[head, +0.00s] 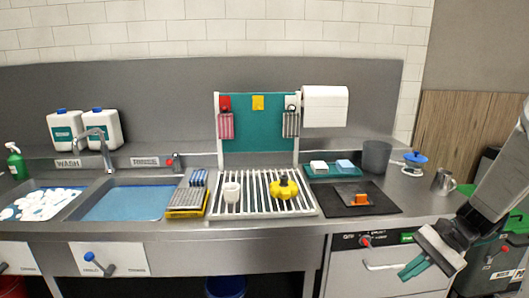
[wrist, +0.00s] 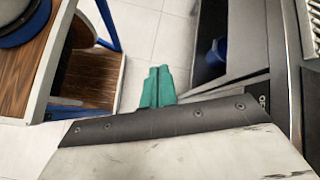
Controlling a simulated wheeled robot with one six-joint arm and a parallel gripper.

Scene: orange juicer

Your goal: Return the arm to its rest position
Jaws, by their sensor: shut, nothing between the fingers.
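My gripper (head: 413,270) hangs at the lower right of the head view, in front of the counter's right part. Its teal fingers are together and hold nothing. In the wrist view the two teal fingertips (wrist: 158,86) lie side by side over pale floor tiles. My arm comes in from the right edge of the head view. A yellow juicer-like piece (head: 284,189) and a white cup (head: 231,192) stand on the striped drying rack (head: 262,208), well left of my gripper. An orange item (head: 361,199) lies on the dark mat (head: 340,205).
The steel counter (head: 270,232) runs across the head view with two sinks (head: 125,203) at left. A metal pitcher (head: 443,181) and grey bin (head: 376,157) stand near its right end. In the wrist view, a wood-topped piece (wrist: 90,85) is at left and a dark cabinet opening (wrist: 215,45) at right.

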